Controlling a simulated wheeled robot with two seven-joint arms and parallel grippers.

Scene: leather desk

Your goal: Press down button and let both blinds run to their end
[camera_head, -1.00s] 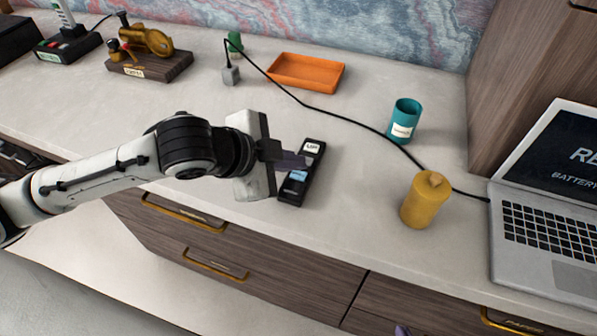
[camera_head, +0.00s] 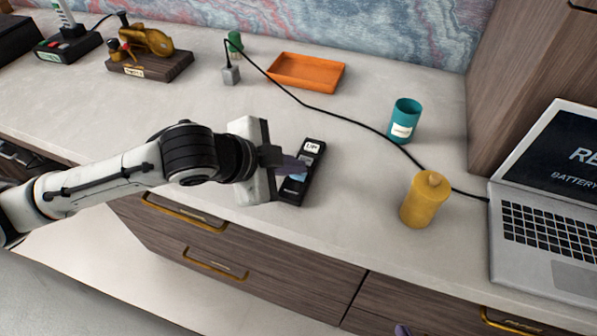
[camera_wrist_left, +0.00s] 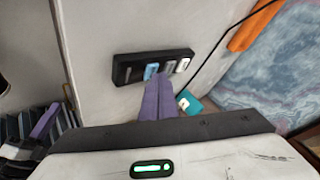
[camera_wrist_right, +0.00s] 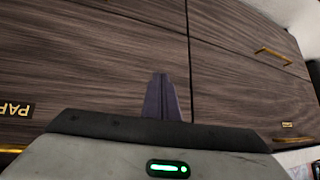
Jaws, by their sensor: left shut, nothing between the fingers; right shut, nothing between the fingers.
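A black remote (camera_head: 312,172) lies on the desk, with a white button marked UP (camera_head: 311,147) at its far end. In the left wrist view the remote (camera_wrist_left: 125,70) shows a blue button (camera_wrist_left: 151,71), a grey one (camera_wrist_left: 168,69) and the white one (camera_wrist_left: 183,64). My left gripper (camera_head: 301,166) is shut and empty, its purple fingertips over the remote close to the blue button. I cannot tell whether they touch it. My right gripper (camera_wrist_right: 160,78) is shut and empty, in front of the drawer fronts below the desk. No blinds are in view.
A yellow candle-like cylinder (camera_head: 424,200), a teal cup (camera_head: 404,121) and a laptop (camera_head: 550,225) are to the right. A black cable (camera_head: 345,119) crosses behind the remote. An orange tray (camera_head: 306,72) lies at the back. The desk around the remote is clear.

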